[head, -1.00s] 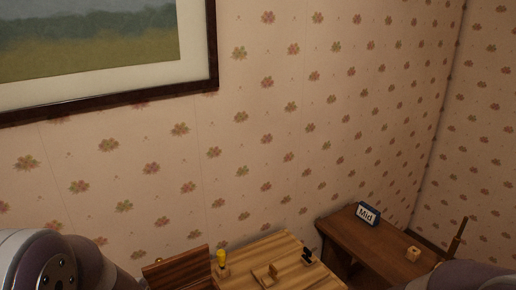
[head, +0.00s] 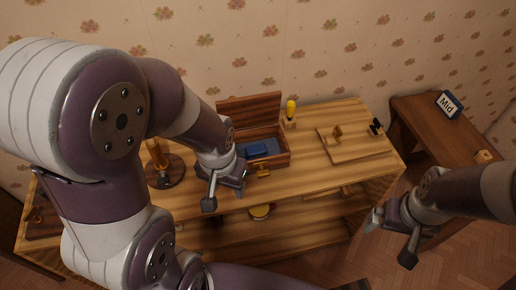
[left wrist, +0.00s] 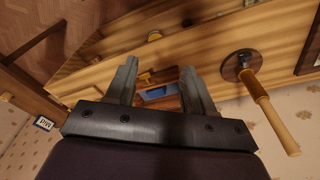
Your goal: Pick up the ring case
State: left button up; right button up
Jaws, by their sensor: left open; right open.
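A small blue case (head: 257,150), which looks like the ring case, lies inside an open wooden box (head: 284,160) on the wooden table. The box's lid (head: 250,110) stands raised at the back. My left gripper (head: 238,190) is open above the table's front part, just left of and in front of the box. In the left wrist view, the box and its blue content (left wrist: 158,93) show between the open fingers (left wrist: 160,78), further off and not touched. My right gripper (head: 388,228) is open and empty, right of the table.
A round-based wooden stand (head: 165,172) is left of the box. A lower shelf (head: 270,240) holds small things. A side table (head: 430,125) bears a "Mid" sign (head: 448,104).

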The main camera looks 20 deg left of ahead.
aim_at(260, 150)
jog(key=i+j+z, duration=0.1)
jog(key=z, duration=0.25)
jog(key=j+z, duration=0.65)
jog(key=i+l, duration=0.05)
